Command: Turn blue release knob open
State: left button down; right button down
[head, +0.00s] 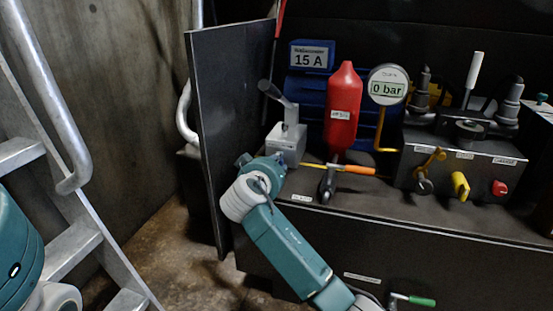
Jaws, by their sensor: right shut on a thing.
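My right arm comes up from the bottom, and its teal and white wrist bends toward the grey valve block (287,145) at the left end of the machine's shelf. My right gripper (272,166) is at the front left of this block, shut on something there. Its fingertips and what they hold are mostly hidden by the wrist. I cannot clearly make out the blue release knob. A grey lever (274,92) slants up to the left from the top of the block. Only part of my left arm shows at the left edge, and its gripper is out of view.
An open dark door panel (223,130) stands close left of my right gripper. A red cylinder (343,108), a gauge reading 0 bar (388,85) and an orange-handled lever (345,168) stand right of the block. A metal ladder (72,245) is at the left.

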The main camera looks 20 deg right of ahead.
jog(key=shift+s+f+m+p, duration=0.1)
jog(key=shift+f+m+p, duration=0.25)
jog(key=shift+m, duration=0.35)
jog(key=shift+y, duration=0.3)
jog(key=c, duration=1.7)
grip_release()
jog(key=shift+c, duration=0.2)
jog(key=shift+s+a+r, duration=0.15)
jog(key=shift+s+a, duration=0.05)
jog(key=v, duration=1.1)
jog(key=shift+s, duration=0.35)
